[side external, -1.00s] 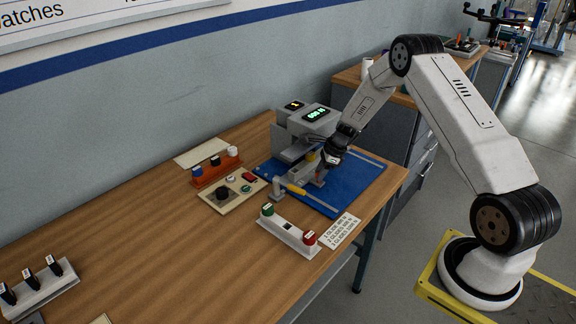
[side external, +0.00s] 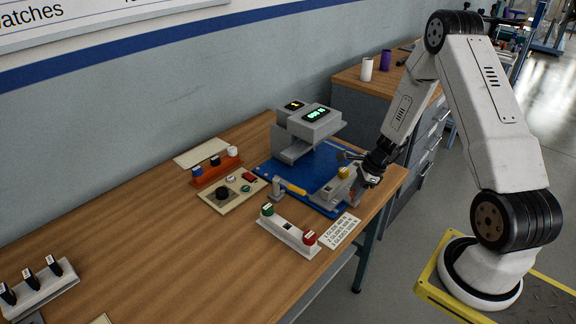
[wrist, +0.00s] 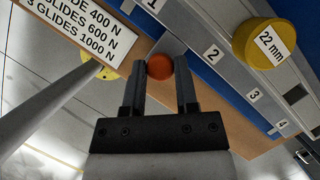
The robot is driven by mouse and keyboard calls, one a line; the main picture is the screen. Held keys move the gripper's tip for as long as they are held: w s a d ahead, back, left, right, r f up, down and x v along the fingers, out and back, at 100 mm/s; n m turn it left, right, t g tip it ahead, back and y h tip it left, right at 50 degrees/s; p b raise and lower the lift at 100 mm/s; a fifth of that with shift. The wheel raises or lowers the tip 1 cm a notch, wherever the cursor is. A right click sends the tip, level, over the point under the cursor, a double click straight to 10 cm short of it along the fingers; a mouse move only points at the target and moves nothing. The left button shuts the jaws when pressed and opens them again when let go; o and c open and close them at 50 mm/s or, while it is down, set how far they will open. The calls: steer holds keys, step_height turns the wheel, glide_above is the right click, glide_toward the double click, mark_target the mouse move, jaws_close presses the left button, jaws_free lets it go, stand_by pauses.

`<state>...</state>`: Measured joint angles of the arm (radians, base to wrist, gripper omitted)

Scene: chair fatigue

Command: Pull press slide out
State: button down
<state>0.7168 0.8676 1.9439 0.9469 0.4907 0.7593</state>
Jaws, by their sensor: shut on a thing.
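The grey press (side external: 308,128) with two small lit displays stands at the back of a blue base plate (side external: 275,172). Its grey slide (side external: 340,189) is out at the front right of the plate, clear of the press head, and carries a yellow "22 mm" piece (side external: 344,173). The piece also shows in the wrist view (wrist: 262,42), beside numbered marks on the slide. My gripper (wrist: 160,66) is shut on an orange-red round knob (wrist: 160,67). In the side view my gripper (side external: 368,180) is at the slide's right end; the knob is hidden there.
A box with green and red buttons (side external: 290,232) and a printed card (side external: 341,230) lie at the table's front. A yellow-handled lever (side external: 292,188) is left of the slide. A control panel (side external: 232,193) and an orange rack (side external: 215,169) stand further left.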

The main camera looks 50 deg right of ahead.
steer(key=shift+s, duration=0.25)
steer(key=shift+c, duration=2)
jaws_free()
steer(key=shift+r, duration=0.15)
steer(key=shift+s+d+r, duration=0.1)
steer(key=shift+d+r, duration=0.1)
steer(key=shift+r, duration=0.25)
steer(key=v, duration=0.6)
steer(key=shift+r, duration=0.25)
steer(key=shift+s, duration=0.15)
